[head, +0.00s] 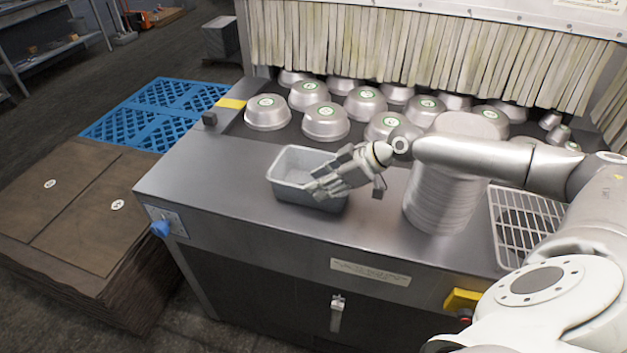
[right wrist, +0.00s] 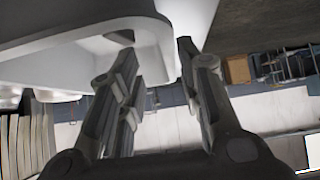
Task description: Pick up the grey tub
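The grey tub (head: 290,188) stands upright on the steel counter, open at the top, and its inside looks empty where it shows. My right gripper (head: 322,178) is over the tub's right end, hiding part of the rim there. In the right wrist view its two fingers (right wrist: 157,52) are spread apart. The edge of the tub (right wrist: 85,45) reaches between the fingertips, with a gap still showing, so the fingers are not clamped on it. My left gripper is out of view.
A tall stack of metal pans (head: 437,205) stands just right of the gripper. Several upturned pans (head: 326,122) sit behind, before a strip curtain (head: 400,55). A wire rack (head: 527,225) lies at the right. The counter (head: 205,165) left of the tub is clear.

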